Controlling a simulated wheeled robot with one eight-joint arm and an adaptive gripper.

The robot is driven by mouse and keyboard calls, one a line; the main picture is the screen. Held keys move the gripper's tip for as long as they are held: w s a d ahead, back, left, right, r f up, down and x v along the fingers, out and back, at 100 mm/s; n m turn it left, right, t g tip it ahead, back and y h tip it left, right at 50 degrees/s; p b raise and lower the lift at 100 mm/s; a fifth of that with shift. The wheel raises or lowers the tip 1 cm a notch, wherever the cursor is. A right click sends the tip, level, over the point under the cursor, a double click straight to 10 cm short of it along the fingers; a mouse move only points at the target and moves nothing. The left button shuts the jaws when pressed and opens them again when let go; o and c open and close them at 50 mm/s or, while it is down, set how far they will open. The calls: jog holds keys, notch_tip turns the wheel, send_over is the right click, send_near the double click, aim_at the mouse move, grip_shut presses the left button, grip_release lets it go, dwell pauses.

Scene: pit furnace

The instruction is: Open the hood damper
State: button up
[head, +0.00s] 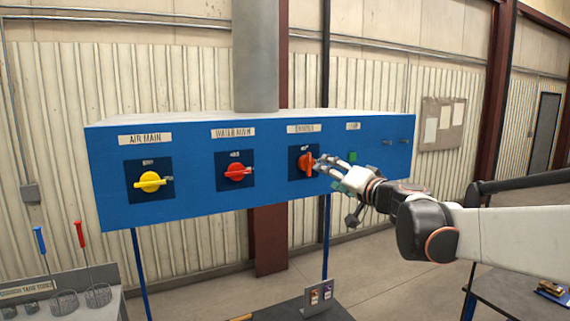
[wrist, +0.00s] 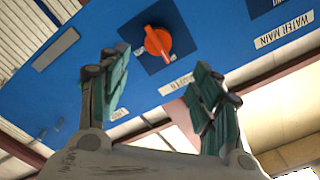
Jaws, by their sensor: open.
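The damper knob (head: 306,164) is orange-red on a dark square plate, third from the left on the blue panel. Its label is too small to read surely. In the head view its handle looks near upright. The knob also shows in the wrist view (wrist: 157,42), beyond the fingers and between their tips. My gripper (head: 328,165) is just right of the knob in the head view and partly overlaps its plate. In the wrist view my gripper (wrist: 161,62) is open and empty, its green-padded fingers spread either side of the knob and apart from it.
A dark table (head: 510,293) stands at lower right.

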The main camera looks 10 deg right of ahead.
aim_at(310, 165)
jog(key=x, duration=1.1)
jog(key=shift+w+f, duration=0.2)
jog(key=shift+w, duration=0.2)
